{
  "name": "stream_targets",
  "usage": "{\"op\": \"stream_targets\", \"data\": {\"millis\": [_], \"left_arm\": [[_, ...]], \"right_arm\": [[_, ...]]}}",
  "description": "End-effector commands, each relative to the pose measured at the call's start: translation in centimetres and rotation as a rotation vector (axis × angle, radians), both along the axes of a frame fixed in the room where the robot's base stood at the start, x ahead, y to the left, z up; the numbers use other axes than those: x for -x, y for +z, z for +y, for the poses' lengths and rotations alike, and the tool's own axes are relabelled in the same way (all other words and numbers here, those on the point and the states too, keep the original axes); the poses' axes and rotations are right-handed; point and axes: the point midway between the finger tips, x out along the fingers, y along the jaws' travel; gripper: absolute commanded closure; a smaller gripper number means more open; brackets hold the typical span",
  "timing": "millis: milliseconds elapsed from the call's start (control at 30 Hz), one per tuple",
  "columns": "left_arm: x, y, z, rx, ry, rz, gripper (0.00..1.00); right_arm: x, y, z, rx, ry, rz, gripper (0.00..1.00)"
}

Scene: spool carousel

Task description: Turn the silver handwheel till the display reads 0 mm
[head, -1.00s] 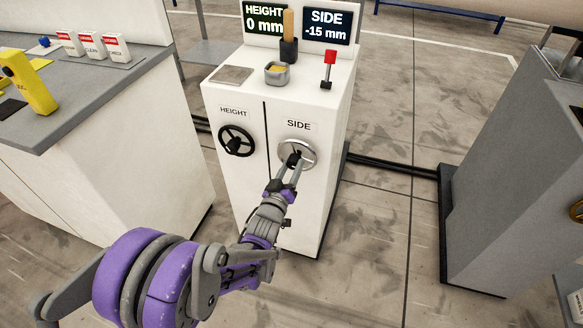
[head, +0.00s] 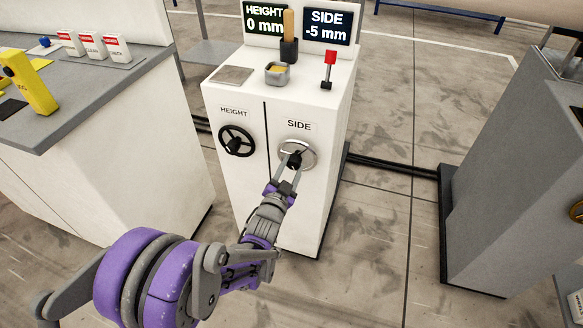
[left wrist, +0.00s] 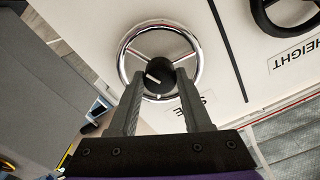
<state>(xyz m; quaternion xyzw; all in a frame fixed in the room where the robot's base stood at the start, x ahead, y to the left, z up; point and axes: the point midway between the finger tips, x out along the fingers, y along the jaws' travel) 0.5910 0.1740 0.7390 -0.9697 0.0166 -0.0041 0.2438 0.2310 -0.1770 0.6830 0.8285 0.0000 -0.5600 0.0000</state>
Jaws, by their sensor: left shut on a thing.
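The silver handwheel (head: 308,153) is on the front of the white cabinet, under the SIDE label. Its SIDE display (head: 326,24) reads -5 mm. My left gripper (head: 294,163) is shut on the black hub knob in the middle of this wheel. In the left wrist view the chrome rim (left wrist: 198,62) surrounds the black knob (left wrist: 160,75), which sits between my two fingertips (left wrist: 158,85). A white mark shows on the knob. My right gripper is not in view.
A black HEIGHT handwheel (head: 236,141) is left of the silver one; its display (head: 264,20) reads 0 mm. A red-topped lever (head: 329,68) and a small grey container (head: 277,74) stand on the cabinet top. A grey-topped counter (head: 95,85) is at left.

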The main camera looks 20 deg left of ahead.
Motion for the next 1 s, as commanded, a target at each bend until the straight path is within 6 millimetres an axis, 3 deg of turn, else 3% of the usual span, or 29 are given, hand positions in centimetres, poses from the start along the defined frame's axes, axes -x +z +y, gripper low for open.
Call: {"op": "stream_targets", "data": {"millis": [600,1000], "left_arm": [[0.01,0.02,0.02,-0.578,0.0,-0.02,1.0],[0.01,0.03,0.02,-0.844,0.0,-0.029,1.0]], "right_arm": [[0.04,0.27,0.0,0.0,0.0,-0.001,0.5],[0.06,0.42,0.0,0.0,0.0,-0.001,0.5]]}}
